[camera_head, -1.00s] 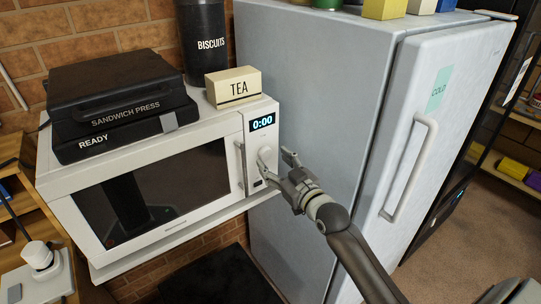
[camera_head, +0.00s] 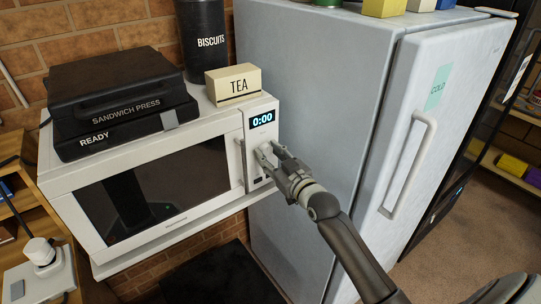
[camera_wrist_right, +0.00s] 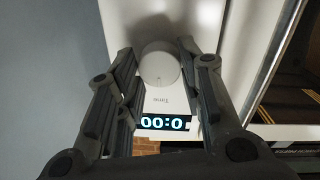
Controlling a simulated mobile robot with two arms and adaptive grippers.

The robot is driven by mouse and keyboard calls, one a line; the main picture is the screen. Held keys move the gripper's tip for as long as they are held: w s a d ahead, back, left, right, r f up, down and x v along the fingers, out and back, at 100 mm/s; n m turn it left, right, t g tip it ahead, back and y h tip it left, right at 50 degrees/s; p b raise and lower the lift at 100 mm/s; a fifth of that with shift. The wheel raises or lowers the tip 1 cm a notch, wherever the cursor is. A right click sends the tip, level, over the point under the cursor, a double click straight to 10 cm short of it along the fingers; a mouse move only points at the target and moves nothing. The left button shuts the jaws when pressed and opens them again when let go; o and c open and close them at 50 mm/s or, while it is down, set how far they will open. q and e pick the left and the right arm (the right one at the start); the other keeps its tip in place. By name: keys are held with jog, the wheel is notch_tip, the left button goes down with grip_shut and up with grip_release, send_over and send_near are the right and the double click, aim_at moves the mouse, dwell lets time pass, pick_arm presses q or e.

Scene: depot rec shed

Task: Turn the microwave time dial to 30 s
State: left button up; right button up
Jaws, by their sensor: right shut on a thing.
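The white microwave (camera_head: 95,262) stands with its dark door window facing me. Its display (camera_head: 262,119) reads 0:00 and shows upside down in the wrist view (camera_wrist_right: 163,122). The round white time dial (camera_head: 263,151) sits below the display, right of the door handle (camera_head: 241,165). My right gripper (camera_head: 272,157) is at the dial from the right, with its fingers shut on it. In the right wrist view the dial (camera_wrist_right: 160,64) lies between the two dark fingers. The fingers partly hide the dial in the head view. My left gripper is out of view.
A black sandwich press (camera_head: 120,100) and a TEA box (camera_head: 233,85) sit on the microwave; a BISCUITS canister (camera_head: 203,45) stands behind. The grey fridge (camera_head: 300,90) rises close on the right, its handle (camera_head: 410,165) facing outward. A wooden shelf unit (camera_head: 20,185) is at left.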

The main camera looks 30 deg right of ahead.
jog(key=shift+r+m+p, duration=0.2)
jog(key=shift+m+p, duration=0.85)
jog(key=shift+m, duration=0.15)
jog(key=shift+f+m+p, duration=0.1)
jog(key=shift+m+p, duration=0.8)
jog(key=shift+m, duration=0.7)
jog(key=o, duration=1)
jog(key=shift+o, duration=0.2)
